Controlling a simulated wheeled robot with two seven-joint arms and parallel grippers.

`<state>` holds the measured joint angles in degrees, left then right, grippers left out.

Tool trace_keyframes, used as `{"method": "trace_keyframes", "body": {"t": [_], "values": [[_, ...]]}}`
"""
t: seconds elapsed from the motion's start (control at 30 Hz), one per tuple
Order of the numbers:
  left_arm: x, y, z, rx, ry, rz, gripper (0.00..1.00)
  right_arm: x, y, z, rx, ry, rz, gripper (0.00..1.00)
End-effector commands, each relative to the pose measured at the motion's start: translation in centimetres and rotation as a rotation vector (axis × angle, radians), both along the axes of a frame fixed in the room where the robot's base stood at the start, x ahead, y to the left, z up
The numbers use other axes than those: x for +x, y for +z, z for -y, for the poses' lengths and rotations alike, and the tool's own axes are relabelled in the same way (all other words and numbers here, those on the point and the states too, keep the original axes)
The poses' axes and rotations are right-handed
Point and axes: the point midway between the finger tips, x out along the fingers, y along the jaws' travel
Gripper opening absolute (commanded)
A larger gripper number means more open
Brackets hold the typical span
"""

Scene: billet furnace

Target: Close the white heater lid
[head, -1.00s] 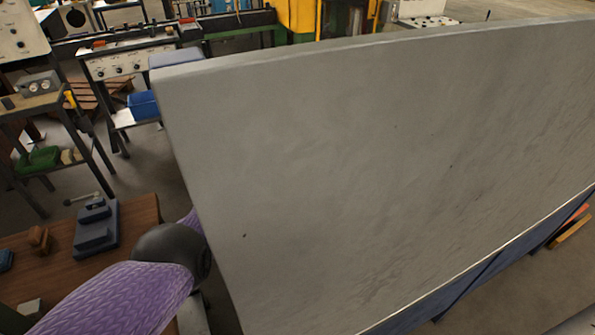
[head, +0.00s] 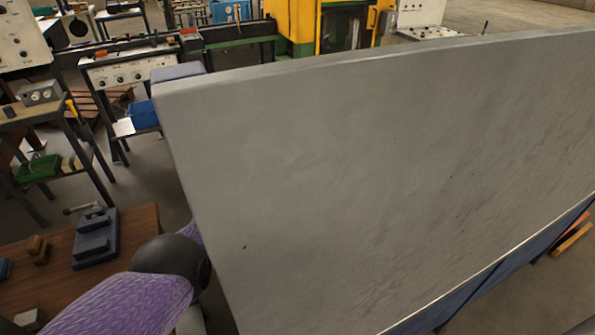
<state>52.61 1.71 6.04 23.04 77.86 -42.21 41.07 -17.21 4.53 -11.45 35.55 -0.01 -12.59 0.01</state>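A large pale grey-white panel, which looks like the heater lid (head: 370,170), fills the middle and right of the head view. It stands raised and tilted, with its long upper edge running from the upper left to the right side. My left arm, in a purple sleeve with a dark joint, comes in from the lower left and passes behind the panel's left edge. My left gripper is hidden behind the panel. My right arm and gripper do not show. I cannot tell whether either gripper touches the panel.
A wooden table (head: 140,225) with a blue-grey clamp block (head: 95,238) is at the lower left. A small shelf stand (head: 35,112) and a bench with a white control panel (head: 125,68) stand behind. Dark blue panelling (head: 480,288) runs below the lid's lower edge.

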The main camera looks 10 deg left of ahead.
Motion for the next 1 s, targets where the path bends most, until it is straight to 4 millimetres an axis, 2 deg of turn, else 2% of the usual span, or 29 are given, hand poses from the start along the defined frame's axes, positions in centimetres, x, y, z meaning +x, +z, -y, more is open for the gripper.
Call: {"method": "trace_keyframes", "body": {"t": [0.87, 0.93, 1.0], "values": [[0.0, -0.1, 0.0, 0.003, -0.001, -0.001, 0.0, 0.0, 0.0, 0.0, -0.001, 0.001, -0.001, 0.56], [0.1, -0.1, -0.1, 0.003, -0.001, 0.001, 0.0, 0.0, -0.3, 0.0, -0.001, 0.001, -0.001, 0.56], [0.5, -0.4, -0.3, 0.003, -0.001, 0.002, 0.0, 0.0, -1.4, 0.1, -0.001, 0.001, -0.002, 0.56]]}}
